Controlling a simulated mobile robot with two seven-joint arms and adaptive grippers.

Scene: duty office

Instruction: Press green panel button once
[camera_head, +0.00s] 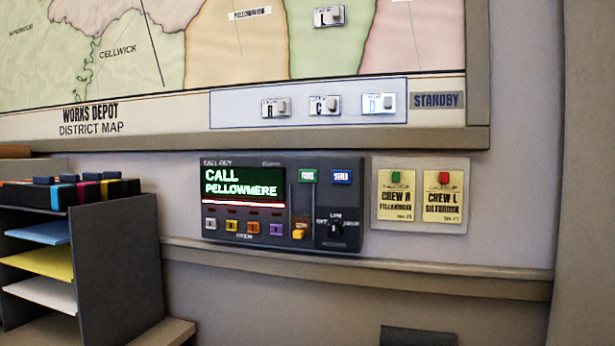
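The dark call-out panel (283,204) is mounted on the wall below the map. Its green button (308,176) is near the top, right of the screen, and nothing covers it. A blue button (341,177) sits to its right. Several coloured buttons run along the panel's lower edge, with a yellow slider (299,231) and a black rotary knob (334,229) to the right. Neither of my grippers shows in the head view.
A district map (110,60) hangs above, with a strip of white tags (325,106) beside "STANDBY". Two yellow crew cards (395,201) are right of the panel. A grey paper rack (117,260) stands at the lower left. A ledge (420,276) runs below the panel.

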